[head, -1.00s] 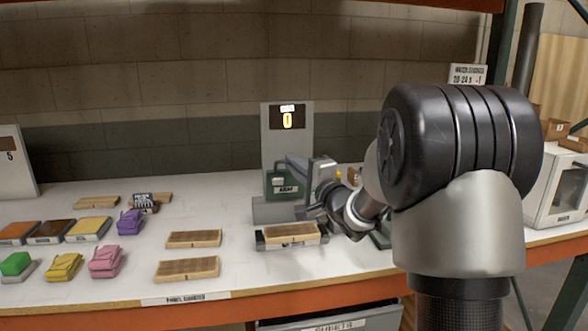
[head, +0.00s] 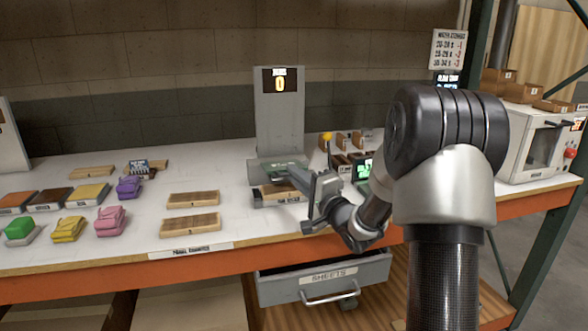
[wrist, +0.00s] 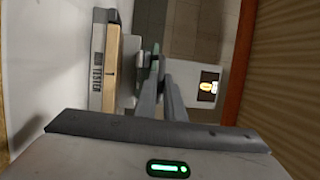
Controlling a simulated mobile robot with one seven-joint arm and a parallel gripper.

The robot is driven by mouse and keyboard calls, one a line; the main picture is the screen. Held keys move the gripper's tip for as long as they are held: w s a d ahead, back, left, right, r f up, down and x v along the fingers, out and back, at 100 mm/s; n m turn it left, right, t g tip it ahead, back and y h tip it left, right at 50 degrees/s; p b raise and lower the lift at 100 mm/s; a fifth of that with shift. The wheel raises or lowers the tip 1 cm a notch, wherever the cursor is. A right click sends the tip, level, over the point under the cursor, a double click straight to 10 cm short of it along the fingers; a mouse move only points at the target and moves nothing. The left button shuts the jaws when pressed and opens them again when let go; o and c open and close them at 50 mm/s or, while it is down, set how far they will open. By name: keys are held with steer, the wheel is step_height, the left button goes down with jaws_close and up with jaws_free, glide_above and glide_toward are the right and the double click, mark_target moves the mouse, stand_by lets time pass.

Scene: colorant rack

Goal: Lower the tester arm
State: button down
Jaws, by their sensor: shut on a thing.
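The tester (head: 279,135) is a grey upright column on the bench with a yellow 0 on its display. Its green tester arm (head: 284,169) shows low and nearly flat above a wooden panel (head: 272,190) on the tester's base. My gripper (head: 308,188) is at the right front of the tester, shut on the arm; the grip is partly hidden. In the wrist view, my fingers (wrist: 160,85) are close together beside the green part, and the panel (wrist: 110,68) lies left of them on the base labelled TESTER. I cannot tell whether the arm touches the panel.
Two wooden panels (head: 192,213) lie left of the tester. Coloured blocks (head: 110,219) and paint pads stand farther left. Small bins and a yellow knob (head: 326,136) are behind my gripper. A SHEETS drawer (head: 322,281) sits below the bench edge. A white cabinet (head: 530,145) stands at right.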

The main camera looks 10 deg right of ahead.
steer(key=shift+w+f, duration=0.1)
steer(key=shift+f, duration=0.15)
steer(key=c, duration=1.9)
jaws_free()
steer(key=shift+w, duration=0.15)
steer(key=shift+o, duration=0.2)
steer(key=p+v, duration=0.2)
steer(key=v, duration=1.5)
steer(key=shift+s, duration=0.25)
steer(key=shift+f, duration=0.1)
